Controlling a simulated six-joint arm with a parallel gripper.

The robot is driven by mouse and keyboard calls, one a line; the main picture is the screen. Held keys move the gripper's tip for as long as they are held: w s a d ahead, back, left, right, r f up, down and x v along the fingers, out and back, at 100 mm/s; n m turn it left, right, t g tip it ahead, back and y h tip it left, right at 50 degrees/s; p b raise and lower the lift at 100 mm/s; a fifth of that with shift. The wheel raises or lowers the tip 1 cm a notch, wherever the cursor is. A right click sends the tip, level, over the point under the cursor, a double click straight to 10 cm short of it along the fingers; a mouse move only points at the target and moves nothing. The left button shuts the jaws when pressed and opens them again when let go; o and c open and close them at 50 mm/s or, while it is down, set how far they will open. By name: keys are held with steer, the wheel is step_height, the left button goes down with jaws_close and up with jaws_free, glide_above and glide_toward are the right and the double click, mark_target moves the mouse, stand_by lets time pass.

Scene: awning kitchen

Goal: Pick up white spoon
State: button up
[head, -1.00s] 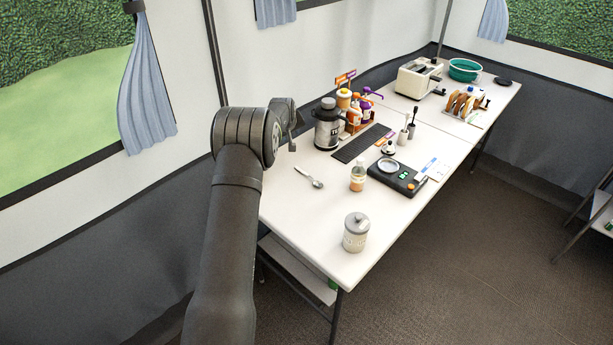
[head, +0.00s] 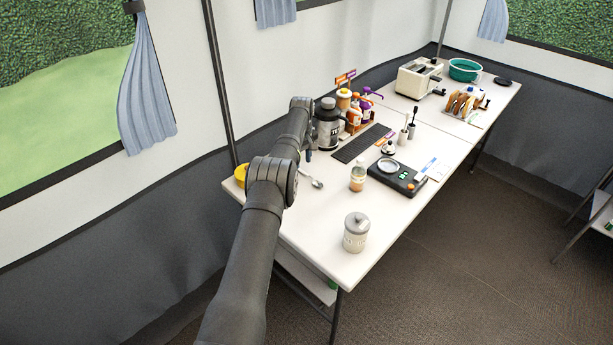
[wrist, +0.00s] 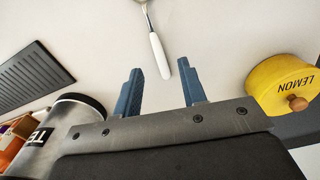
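The white spoon (wrist: 158,52) lies on the white table, with its white handle toward my gripper and its metal bowl cut off at the top of the wrist view. In the head view the spoon's metal bowl (head: 317,184) shows, while my arm hides most of the handle. My gripper (wrist: 160,82) is open, with its two blue fingers apart. The handle's end shows between the fingertips in the wrist view, and nothing is gripped. I cannot tell how high the fingers are above the table.
A yellow lemon jar (wrist: 285,85) stands right of my gripper in the wrist view. A grey canister (wrist: 65,135) and black mat (wrist: 28,78) are left. A small bottle (head: 357,178), black scale (head: 398,178) and lidded white jar (head: 356,233) stand on the table (head: 315,235).

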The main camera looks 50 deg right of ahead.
mark_target(302, 171)
steer(key=shift+f, duration=1.9)
jaws_close()
